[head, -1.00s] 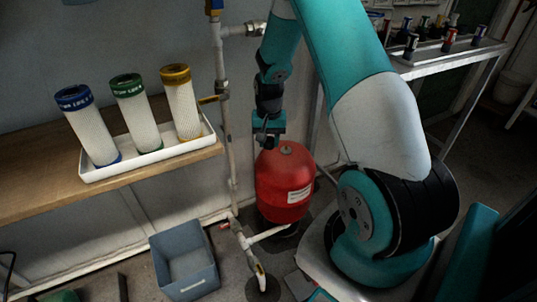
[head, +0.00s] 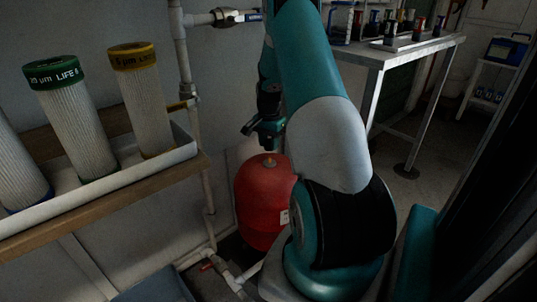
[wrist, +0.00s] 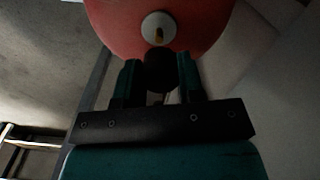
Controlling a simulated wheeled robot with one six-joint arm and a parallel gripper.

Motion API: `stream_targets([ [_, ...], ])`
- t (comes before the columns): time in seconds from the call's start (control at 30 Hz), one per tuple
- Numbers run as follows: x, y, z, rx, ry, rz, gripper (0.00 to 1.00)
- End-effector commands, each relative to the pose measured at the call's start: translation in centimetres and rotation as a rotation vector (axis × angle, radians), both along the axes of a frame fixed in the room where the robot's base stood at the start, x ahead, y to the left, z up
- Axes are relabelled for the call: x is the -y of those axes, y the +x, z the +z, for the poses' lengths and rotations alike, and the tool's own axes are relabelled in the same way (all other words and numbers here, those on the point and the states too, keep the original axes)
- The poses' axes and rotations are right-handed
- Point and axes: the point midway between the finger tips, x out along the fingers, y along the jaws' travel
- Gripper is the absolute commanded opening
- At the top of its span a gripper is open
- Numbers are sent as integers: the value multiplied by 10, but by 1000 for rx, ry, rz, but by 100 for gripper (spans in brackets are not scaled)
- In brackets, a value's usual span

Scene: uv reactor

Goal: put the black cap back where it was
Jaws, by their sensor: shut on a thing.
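My gripper (wrist: 160,76) is shut on the black cap (wrist: 161,66), a dark round thing between its two fingers in the wrist view. The red tank (wrist: 205,25) fills the top of that view. I cannot make out the cap in the head view.
A wooden shelf (head: 110,205) with a white tray (head: 184,148) of filter cartridges (head: 145,100) is at the left. A white pipe (head: 180,50) runs down beside the tank. A metal bench (head: 400,54) with small items stands at the back right.

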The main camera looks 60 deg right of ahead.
Motion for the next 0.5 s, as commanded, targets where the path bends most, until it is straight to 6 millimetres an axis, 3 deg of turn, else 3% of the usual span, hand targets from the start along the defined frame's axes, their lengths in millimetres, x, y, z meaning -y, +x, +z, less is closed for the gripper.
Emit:
stream_targets([
  [0.2,1,-1,-32,-1,2,-1,13],
  [0.5,1,-1,-34,0,0,-1,13],
])
